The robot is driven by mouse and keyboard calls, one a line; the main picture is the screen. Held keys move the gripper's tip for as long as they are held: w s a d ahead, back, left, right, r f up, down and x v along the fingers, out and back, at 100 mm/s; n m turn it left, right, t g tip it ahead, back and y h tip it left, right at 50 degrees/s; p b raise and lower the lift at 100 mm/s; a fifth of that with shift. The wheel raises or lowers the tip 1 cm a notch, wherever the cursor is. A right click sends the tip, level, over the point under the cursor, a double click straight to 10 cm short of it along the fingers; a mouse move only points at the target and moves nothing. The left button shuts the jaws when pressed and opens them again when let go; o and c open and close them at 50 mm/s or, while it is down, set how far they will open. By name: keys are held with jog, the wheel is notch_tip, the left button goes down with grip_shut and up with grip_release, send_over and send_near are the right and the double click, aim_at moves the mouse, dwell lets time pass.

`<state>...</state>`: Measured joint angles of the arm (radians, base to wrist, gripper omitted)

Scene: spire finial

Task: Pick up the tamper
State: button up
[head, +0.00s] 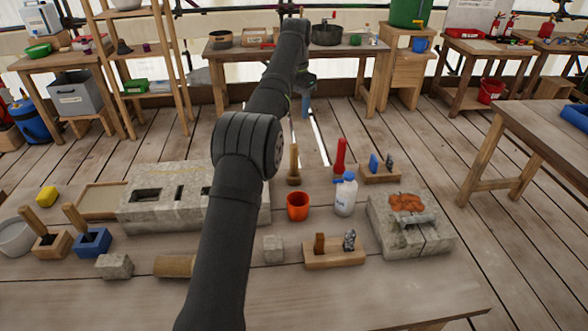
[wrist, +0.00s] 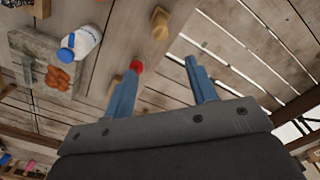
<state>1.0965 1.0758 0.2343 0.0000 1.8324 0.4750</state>
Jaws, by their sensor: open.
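An upright wooden piece (head: 294,165) with a slim handle on a wider dark base looks like the tamper. It stands on the near bench by its far edge; in the wrist view its round top (wrist: 160,25) shows. A red upright piece (head: 340,157) stands to its right; in the wrist view its red top (wrist: 136,67) shows by the left fingertip. My gripper (head: 305,106) is raised beyond the bench's far edge, apart from both pieces. In the wrist view my gripper (wrist: 162,68) has its two blue fingers spread, with nothing between them.
An orange-red cup (head: 298,206) and a white bottle with blue cap (head: 345,194) stand near the tamper. A slotted stone block (head: 160,205) is left, another stone with orange lumps (head: 430,235) right. A wooden rack (head: 335,257) stands in front. Open floor lies beyond the bench.

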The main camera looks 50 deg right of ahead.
send_near(294, 154)
jog(key=f, duration=0.1)
jog(key=d+f, duration=0.1)
jog(key=f, duration=0.3)
jog(key=shift+w+d+f, duration=0.25)
jog(key=shift+w+d, duration=0.05)
jog(key=shift+w, duration=0.05)
jog(key=shift+w+a+f, duration=0.1)
jog(key=shift+a+f, duration=0.05)
jog(key=shift+f, duration=1.25)
jog(key=shift+a+f, duration=0.1)
jog(key=shift+f, duration=1.25)
jog(key=shift+c, duration=0.2)
grip_shut()
